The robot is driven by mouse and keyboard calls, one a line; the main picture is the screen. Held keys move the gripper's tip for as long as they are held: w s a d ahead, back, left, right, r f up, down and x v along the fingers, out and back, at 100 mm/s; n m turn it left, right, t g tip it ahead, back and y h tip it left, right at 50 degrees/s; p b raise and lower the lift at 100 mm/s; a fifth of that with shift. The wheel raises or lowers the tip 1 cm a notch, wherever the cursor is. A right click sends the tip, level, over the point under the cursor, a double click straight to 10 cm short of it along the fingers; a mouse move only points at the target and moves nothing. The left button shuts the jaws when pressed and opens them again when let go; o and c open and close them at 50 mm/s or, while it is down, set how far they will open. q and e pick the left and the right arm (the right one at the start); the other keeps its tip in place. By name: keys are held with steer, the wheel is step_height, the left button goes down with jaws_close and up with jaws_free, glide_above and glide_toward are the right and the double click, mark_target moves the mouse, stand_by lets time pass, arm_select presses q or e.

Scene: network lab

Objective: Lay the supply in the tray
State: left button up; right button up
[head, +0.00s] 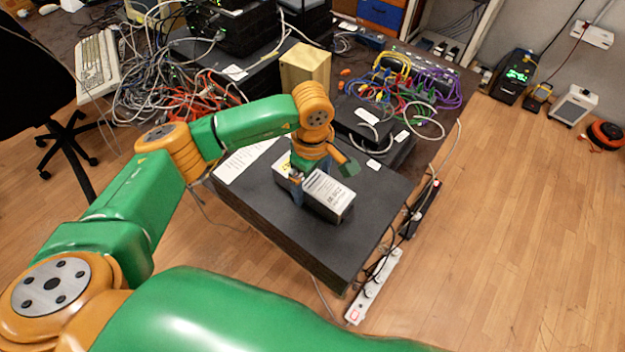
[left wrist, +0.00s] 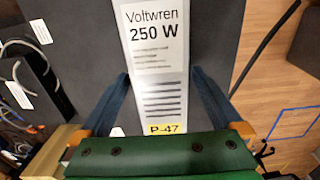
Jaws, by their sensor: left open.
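The supply (head: 328,194) is a pale silver box with a printed label, lying on a black equipment case. In the left wrist view the supply (left wrist: 155,45) reads "Voltwren 250 W" and has a yellow "P-47" tag. My left gripper (head: 311,182) is over the supply's far left part, pointing down. In the left wrist view its two blue fingers are open on either side of the supply, with a gap visible on each side. I cannot make out a tray for certain; a light wooden box (head: 305,68) stands behind the gripper. My right gripper is not in view.
The black case (head: 270,212) has bare room around the supply. Small black devices (head: 365,122) and coloured cables (head: 420,85) lie behind it at the right. Tangled cables (head: 205,85) are at the back left.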

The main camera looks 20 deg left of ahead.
arm_select(q)
steer(key=shift+d, duration=0.1)
steer(key=shift+c, duration=1.1)
jaws_close()
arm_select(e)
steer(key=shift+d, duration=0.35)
arm_select(q)
steer(key=shift+w, duration=0.1)
